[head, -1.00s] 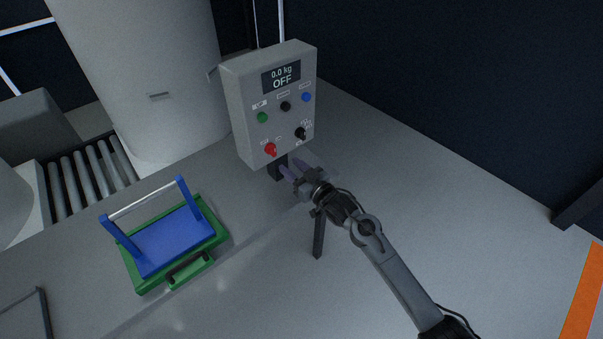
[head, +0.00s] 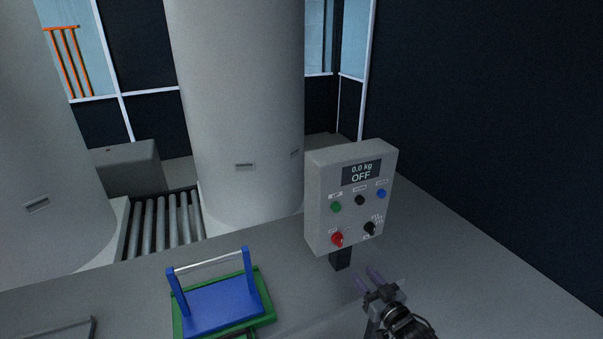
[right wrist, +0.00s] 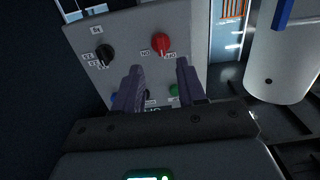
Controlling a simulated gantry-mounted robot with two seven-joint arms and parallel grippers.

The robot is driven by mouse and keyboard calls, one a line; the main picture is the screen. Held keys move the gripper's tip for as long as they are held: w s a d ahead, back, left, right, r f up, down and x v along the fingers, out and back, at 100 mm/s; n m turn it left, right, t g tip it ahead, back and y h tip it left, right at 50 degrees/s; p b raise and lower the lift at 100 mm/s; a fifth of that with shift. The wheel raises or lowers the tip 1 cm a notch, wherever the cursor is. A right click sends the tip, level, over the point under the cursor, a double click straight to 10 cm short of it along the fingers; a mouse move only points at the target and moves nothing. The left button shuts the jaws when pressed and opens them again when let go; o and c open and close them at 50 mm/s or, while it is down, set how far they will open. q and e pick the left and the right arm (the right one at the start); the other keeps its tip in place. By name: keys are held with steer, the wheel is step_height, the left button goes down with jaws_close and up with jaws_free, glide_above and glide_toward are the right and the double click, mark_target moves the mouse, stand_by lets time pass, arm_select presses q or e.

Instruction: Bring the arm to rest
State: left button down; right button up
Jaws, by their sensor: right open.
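My right gripper (head: 369,281) is open and empty, in front of and below the grey control box in the head view. Its two purple fingers also show in the right wrist view (right wrist: 158,88), with the control box beyond them. The control box (head: 317,205) stands on a short dark post, and its screen reads 0.0 kg and OFF. It has green, black and blue buttons, a red knob (head: 337,239) and a black knob (head: 369,228). The fingers appear apart from the knobs. My left gripper is not in view.
A blue tray with a silver handle (head: 222,306) sits on a green base (head: 266,312) on the grey table (head: 300,290). Large pale tanks (head: 240,110) stand behind, beside a roller conveyor (head: 165,222). A dark wall (head: 480,110) rises at the right.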

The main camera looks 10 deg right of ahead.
steer(key=s+a+f+m+g, duration=0.1)
steer(key=s+a+f+g, duration=0.15)
steer(key=s+f, duration=0.5)
steer(key=s+a+f+g, duration=0.1)
steer(key=s+a+f, duration=0.2)
steer(key=s+f, duration=0.5)
steer(key=s+d+r+g+h, duration=0.15)
steer(key=s+g, duration=0.35)
steer(key=s, duration=0.6)
steer(key=s+r+g+h, duration=0.3)
steer(key=s+g, duration=0.1)
steer(key=s, duration=0.7)
step_height(320, 180, up, 35)
steer(key=s+g+p, duration=0.1)
steer(key=p, duration=3.4)
steer(key=shift+s, duration=0.2)
steer(key=shift+d, duration=0.1)
